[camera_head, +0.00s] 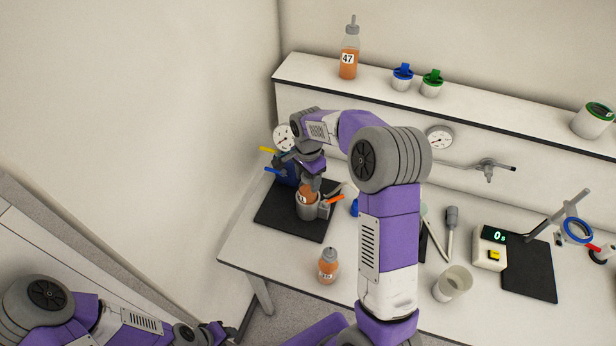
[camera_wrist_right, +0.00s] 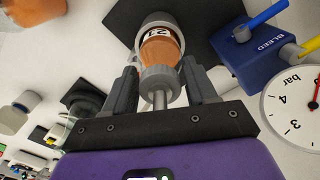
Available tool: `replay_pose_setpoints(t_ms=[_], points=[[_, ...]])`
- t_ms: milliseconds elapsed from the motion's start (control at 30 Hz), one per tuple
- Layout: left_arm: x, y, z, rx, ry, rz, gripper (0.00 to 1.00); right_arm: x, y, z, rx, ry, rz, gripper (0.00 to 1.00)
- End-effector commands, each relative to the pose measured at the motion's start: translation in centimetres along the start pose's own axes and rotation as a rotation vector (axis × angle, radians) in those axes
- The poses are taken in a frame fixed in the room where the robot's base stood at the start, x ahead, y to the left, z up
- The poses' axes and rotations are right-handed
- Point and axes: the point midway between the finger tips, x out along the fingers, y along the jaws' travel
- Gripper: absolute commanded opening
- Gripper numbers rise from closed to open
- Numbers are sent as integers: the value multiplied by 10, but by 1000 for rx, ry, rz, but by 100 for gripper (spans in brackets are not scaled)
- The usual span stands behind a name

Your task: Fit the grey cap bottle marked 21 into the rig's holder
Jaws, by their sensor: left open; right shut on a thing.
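The orange bottle marked 21 (camera_wrist_right: 160,47) has a grey cap with a thin spout. My right gripper (camera_head: 312,178) is shut on it by the cap, as the right wrist view (camera_wrist_right: 158,88) shows. The rig's holder (camera_head: 308,211) is a pale grey cup on a black base plate. In the right wrist view its rim (camera_wrist_right: 143,24) surrounds the bottle's lower end; I cannot tell whether the bottle is fully seated. My left gripper (camera_head: 218,334) is open and empty at the bottom left, off the bench.
A blue block marked BLEED (camera_wrist_right: 262,47) with blue and yellow levers and a gauge (camera_wrist_right: 297,108) stand beside the holder. Another orange bottle (camera_head: 328,268) stands near the bench's front edge. Bottle 47 (camera_head: 348,64) and capped jars stand on the shelf. A cup (camera_head: 452,284) and timer (camera_head: 490,249) are right.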

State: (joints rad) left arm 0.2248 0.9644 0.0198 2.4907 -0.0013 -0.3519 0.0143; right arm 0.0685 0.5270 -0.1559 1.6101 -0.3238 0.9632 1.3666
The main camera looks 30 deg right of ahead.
Motion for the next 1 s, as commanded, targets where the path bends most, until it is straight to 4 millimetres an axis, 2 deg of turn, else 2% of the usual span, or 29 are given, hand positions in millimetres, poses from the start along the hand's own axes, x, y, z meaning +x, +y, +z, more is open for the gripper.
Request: replay_pose_setpoints(t_ms=[1000], points=[[16,-6,-1,0,0,0,43,23,0,0,0,0,-1,0]])
